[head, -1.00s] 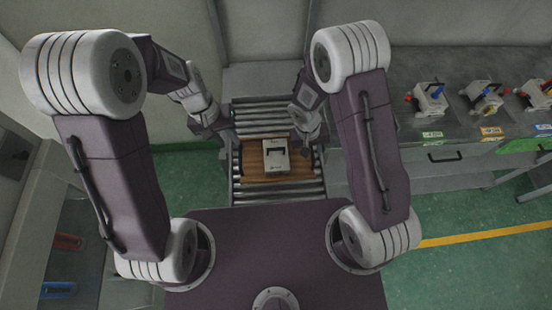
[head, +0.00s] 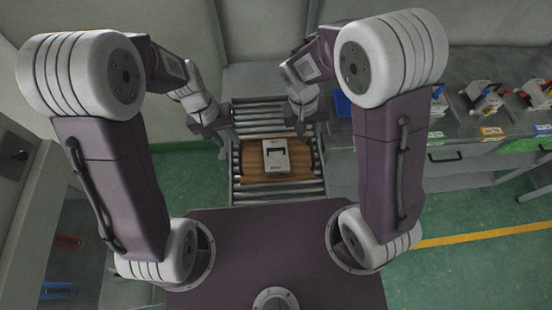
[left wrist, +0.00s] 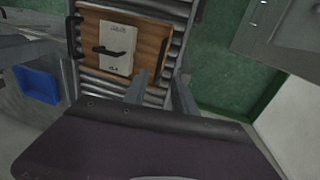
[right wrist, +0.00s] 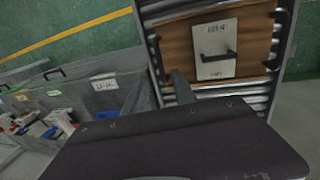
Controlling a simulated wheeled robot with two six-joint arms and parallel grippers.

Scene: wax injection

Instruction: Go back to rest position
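A white mold box (head: 276,158) with a black handle and dark lettering lies on a wooden board (head: 252,172) on the roller conveyor. It also shows in the left wrist view (left wrist: 117,60) and the right wrist view (right wrist: 215,68). My left gripper (head: 231,137) hangs at the conveyor's left side, apart from the box. Its fingers are spread and empty in the left wrist view (left wrist: 160,92). My right gripper (head: 301,137) is above the conveyor's right side, apart from the box. Its fingers look spread and empty in the right wrist view (right wrist: 158,92).
A grey bench (head: 465,128) at right holds several small devices with labels. A grey cabinet (head: 35,210) is at left. Green floor (head: 181,180) is clear beside the conveyor.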

